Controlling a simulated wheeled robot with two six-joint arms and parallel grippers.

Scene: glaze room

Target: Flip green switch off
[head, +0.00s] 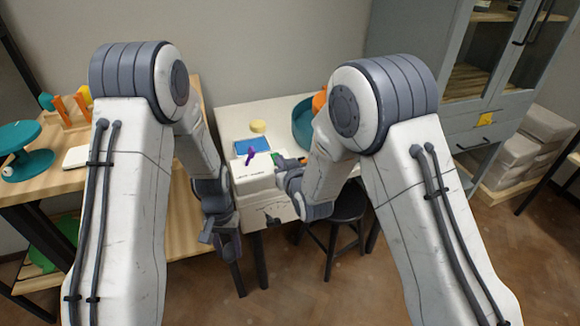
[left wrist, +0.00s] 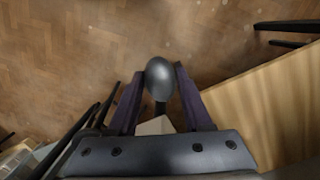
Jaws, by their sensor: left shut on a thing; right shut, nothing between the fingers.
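A white box (head: 255,178) with lettering on its front stands on the white table. A purple lever-like piece (head: 249,157) rises from its top. A small green piece (head: 275,156) shows beside my right gripper; it is mostly hidden, and its position as a switch cannot be told. My right gripper (head: 284,166) is shut and empty at the right side of the box, close to the green piece. My left gripper (head: 224,240) hangs low in front of the table, left of the box. It is shut on a dark grey rounded thing (left wrist: 160,76), seen between the fingers in the left wrist view.
A blue flat item (head: 252,146) and a yellow round piece (head: 258,126) lie behind the box. A teal bowl (head: 303,124) stands right of them. A black stool (head: 345,206) is below the table's right side. A wooden table (head: 190,185) borders the left.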

